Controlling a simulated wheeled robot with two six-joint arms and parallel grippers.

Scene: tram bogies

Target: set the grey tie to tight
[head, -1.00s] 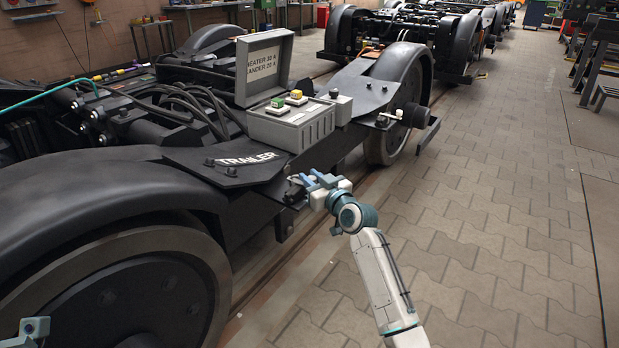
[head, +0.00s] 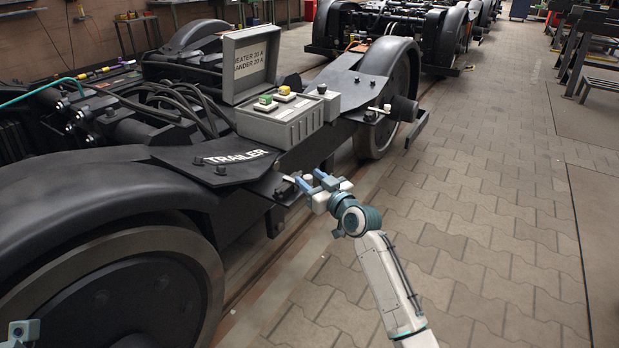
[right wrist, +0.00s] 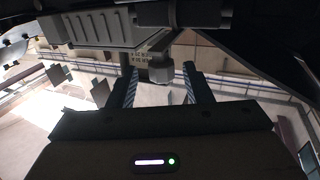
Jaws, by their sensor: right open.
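My right gripper (head: 308,184) is open beside the black bogie frame, close to a small bracket with a pale end (head: 288,180) below the TRAILER plate. In the right wrist view, the two dark fingers (right wrist: 160,86) are apart, and a small grey block (right wrist: 160,70) shows between and beyond their tips. I cannot tell for sure whether this block is the grey tie, or whether it touches a finger. No tie marking or setting is readable. A teal and white part of my left arm (head: 22,331) shows at the lower left corner; its jaws cannot be made out.
A grey fuse box (head: 280,125) with its lid open stands on the bogie above my right gripper. The TRAILER plate (head: 215,168) and a large wheel (head: 130,285) are to the left. Paved floor (head: 480,230) on the right is clear.

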